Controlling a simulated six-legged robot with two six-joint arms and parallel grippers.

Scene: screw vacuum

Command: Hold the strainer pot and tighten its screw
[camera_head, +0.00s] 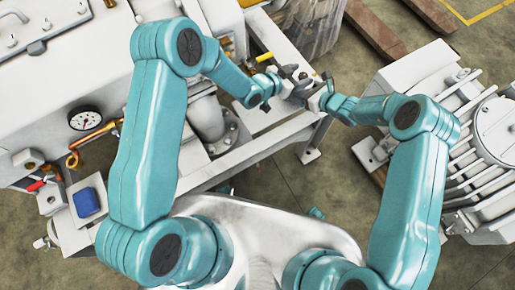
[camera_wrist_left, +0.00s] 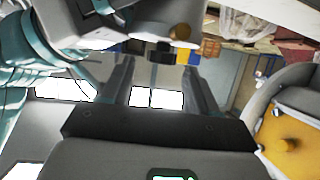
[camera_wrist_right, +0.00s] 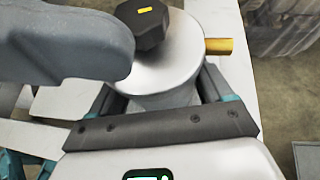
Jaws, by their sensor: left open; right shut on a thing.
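The strainer pot (camera_wrist_right: 172,72) is a pale grey round body in the right wrist view. Its screw (camera_wrist_right: 143,22) is a dark faceted knob with a yellow mark on top. My right gripper (camera_wrist_right: 160,92) is shut on the pot, one finger on each side. My left gripper (camera_head: 282,82) is close beside the right one in the head view, where the pot is too small and covered to make out. In the left wrist view its two fingers (camera_wrist_left: 160,78) are apart with nothing between them. A dark grey rounded part covers the left of the right wrist view.
A brass pipe stub (camera_wrist_right: 218,46) sticks out right of the pot. The white machine with a pressure gauge (camera_head: 85,119) fills the left of the head view. A finned grey motor unit (camera_head: 492,130) stands right. A wrapped bundle (camera_head: 310,27) lies behind the grippers.

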